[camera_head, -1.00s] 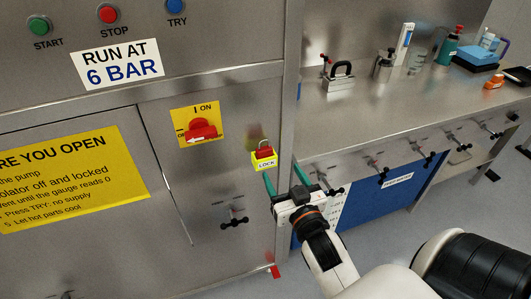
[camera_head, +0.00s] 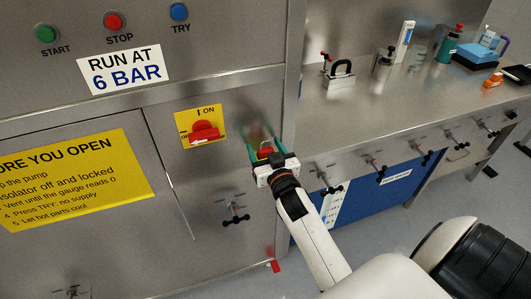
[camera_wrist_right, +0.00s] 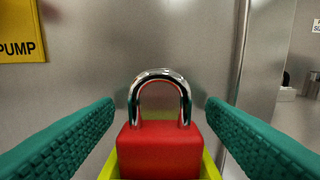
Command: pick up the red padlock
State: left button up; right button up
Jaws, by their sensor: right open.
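The red padlock (camera_wrist_right: 160,148) has a shiny metal shackle and stands upright in a yellow holder (camera_wrist_right: 109,168) in the right wrist view. In the head view the padlock (camera_head: 266,151) is partly hidden by my right gripper (camera_head: 264,147). My right gripper is open, with one green finger on each side of the padlock. In the right wrist view a gap shows between each finger and the padlock. The LOCK label seen on the holder earlier is now hidden behind my gripper. My left gripper is not in view.
The steel cabinet front (camera_head: 90,120) stands behind the padlock. A red rotary switch on a yellow plate (camera_head: 203,115) is to its left.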

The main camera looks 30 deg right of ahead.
jog(key=c, duration=1.1)
jog(key=shift+r, duration=0.1)
